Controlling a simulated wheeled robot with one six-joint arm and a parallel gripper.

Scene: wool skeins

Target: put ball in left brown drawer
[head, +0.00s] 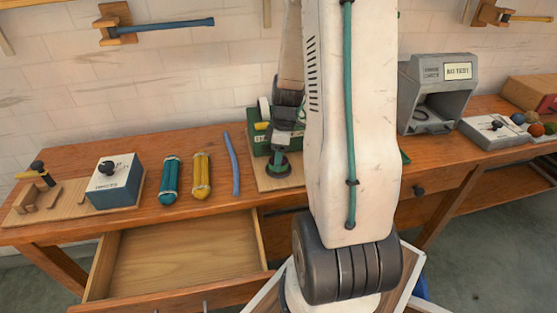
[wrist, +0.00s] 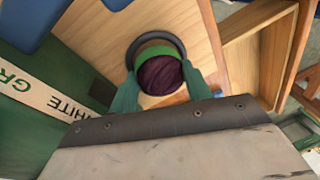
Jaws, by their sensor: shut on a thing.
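My gripper (head: 279,166) is low over a wooden board on the bench, left of my arm. In the wrist view its green fingers (wrist: 160,84) are shut on a dark purple ball (wrist: 159,76), one on each side. A green band and a dark ring show around the ball's far edge; I cannot tell whether it touches the ring. The ball is not clearly visible in the head view. The left brown drawer (head: 183,252) is pulled open below the bench, left of my gripper, and its visible floor is bare.
A green box (head: 258,140) stands right behind my gripper. Teal (head: 170,180) and yellow (head: 201,176) skeins, a blue strip (head: 232,163) and a blue-white box (head: 115,182) lie along the bench behind the drawer. A grey machine (head: 437,92) and several small balls are at right.

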